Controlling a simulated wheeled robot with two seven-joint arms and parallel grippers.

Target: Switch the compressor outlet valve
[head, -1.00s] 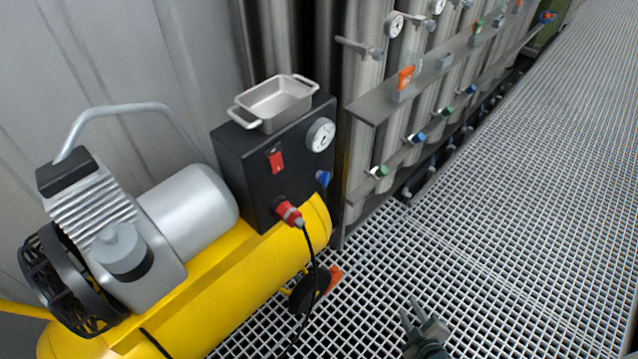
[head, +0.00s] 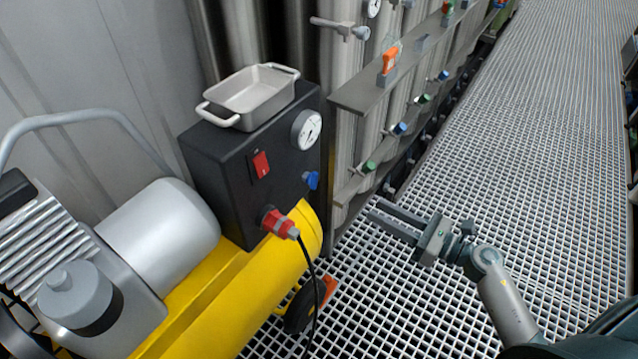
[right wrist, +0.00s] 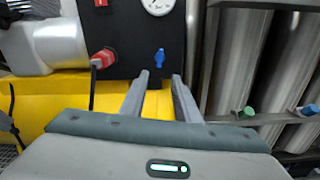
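The compressor outlet valve is a small blue handle (head: 311,180) on the right part of the black control box (head: 225,165), below the gauge. It also shows in the right wrist view (right wrist: 160,57), just beyond and between the fingertips. My right gripper (head: 371,208) is to the right of the valve, its fingers pointing left toward the box. In the right wrist view the fingers (right wrist: 160,76) are apart with nothing between them. The gripper does not touch the valve. My left gripper is in neither current view.
A red switch (head: 260,164), a round gauge (head: 306,130) and a red plug (head: 279,223) with a black cable are on the box. A metal tray (head: 250,97) sits on top. The yellow tank (head: 245,300) is below. Membrane vessels (head: 345,125) stand close on the right.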

